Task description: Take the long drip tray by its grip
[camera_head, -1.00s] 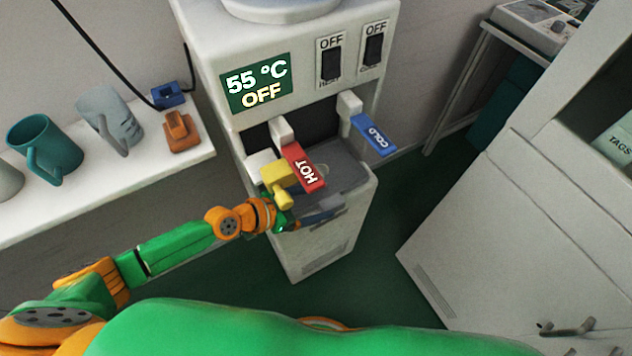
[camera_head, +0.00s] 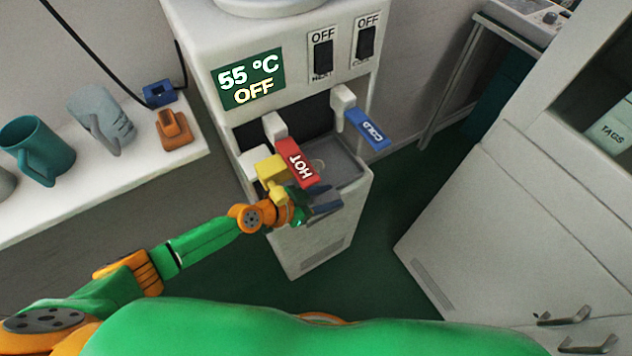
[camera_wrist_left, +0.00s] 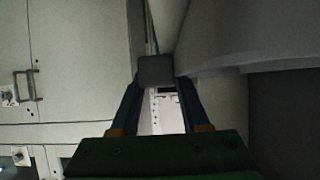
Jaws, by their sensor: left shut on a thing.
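The long drip tray (camera_head: 346,160) is the dark grey tray in the bay of the white water dispenser (camera_head: 312,240), below the taps. Its grip is at the tray's front, mostly covered by my gripper in the head view. In the left wrist view the grip shows as a grey block (camera_wrist_left: 156,70) between my two fingertips. My left gripper (camera_head: 322,204) is at the front of the dispenser, shut on that grip. It shows in the left wrist view too (camera_wrist_left: 157,82). My right gripper is in neither view.
The red HOT lever (camera_head: 298,163) with a yellow part (camera_head: 271,170) hangs just above my left gripper. The blue COLD lever (camera_head: 367,129) is to its right. A shelf (camera_head: 110,185) with mugs stands left, a pale cabinet (camera_head: 500,220) right. Green floor lies between.

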